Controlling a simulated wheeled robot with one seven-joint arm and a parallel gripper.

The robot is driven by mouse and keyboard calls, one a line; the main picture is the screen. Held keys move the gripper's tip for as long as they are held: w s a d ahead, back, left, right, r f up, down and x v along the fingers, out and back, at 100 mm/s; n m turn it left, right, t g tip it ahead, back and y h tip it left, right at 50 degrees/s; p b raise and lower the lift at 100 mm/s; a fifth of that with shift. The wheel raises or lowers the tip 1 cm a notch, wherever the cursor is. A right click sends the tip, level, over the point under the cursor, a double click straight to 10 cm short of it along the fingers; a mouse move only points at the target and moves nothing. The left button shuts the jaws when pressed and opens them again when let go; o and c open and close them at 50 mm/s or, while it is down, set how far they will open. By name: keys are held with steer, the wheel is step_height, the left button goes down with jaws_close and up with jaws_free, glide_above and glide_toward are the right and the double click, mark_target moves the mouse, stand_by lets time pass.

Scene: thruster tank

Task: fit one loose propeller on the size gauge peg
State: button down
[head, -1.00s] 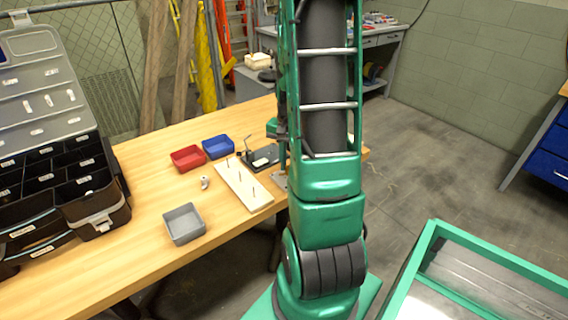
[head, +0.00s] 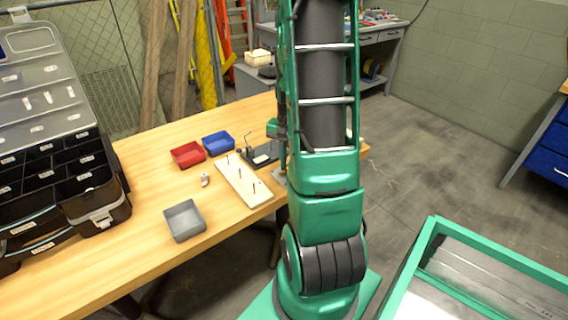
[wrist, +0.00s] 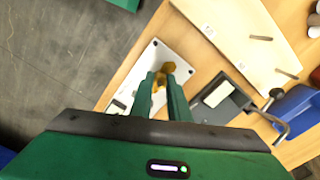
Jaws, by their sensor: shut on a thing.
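In the wrist view my gripper (wrist: 164,80) is shut on a small brass-yellow propeller (wrist: 168,68). The propeller sits between the fingertips, above or on a pale plate (wrist: 139,72) with dark dots near its corners. I cannot tell whether it touches the plate, and any peg under it is hidden. A cream board with upright pegs (wrist: 232,30) lies beyond, to the upper right. This board also shows in the head view (head: 235,181). There my arm hides the gripper and the propeller.
A dark fixture with a bent hook (wrist: 220,98) stands right of the pale plate. On the table are a red bin (head: 188,155), a blue bin (head: 218,145), a grey bin (head: 184,221), a small pale object (head: 205,180) and a large compartment case (head: 60,190). The front table is clear.

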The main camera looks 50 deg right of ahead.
steer(key=c, duration=1.6)
jaws_free()
step_height(320, 180, up, 15)
steer(key=shift+f, duration=0.15)
steer(key=shift+a, duration=0.1)
